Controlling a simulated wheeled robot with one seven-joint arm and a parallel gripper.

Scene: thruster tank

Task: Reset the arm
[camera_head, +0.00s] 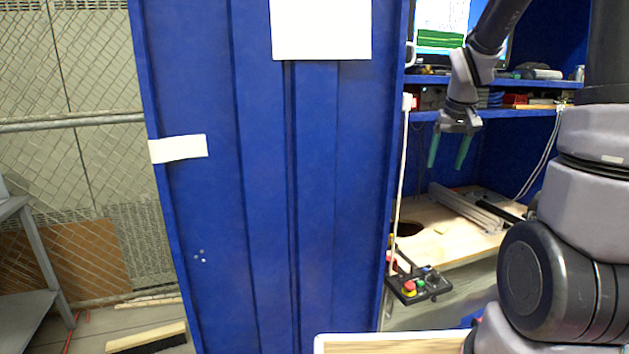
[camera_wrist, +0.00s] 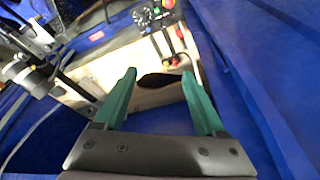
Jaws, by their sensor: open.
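My gripper (camera_head: 448,152) hangs from my arm at the upper right of the head view, in front of the blue cabinet's open bay. Its two green fingers point down and stand apart with nothing between them. In the wrist view my gripper (camera_wrist: 158,80) shows both green fingers spread, with a wooden board and its dark hole beyond them. The gripper appears clear of the shelf and the board in the head view.
A blue panel (camera_head: 290,180) fills the middle. A wooden board (camera_head: 460,240) with a dark hole and metal rails lies below my gripper. A control box (camera_head: 418,287) with red, yellow and green buttons hangs beside it. A shelf (camera_head: 530,112) holds small items. A chain-link fence (camera_head: 80,90) stands left.

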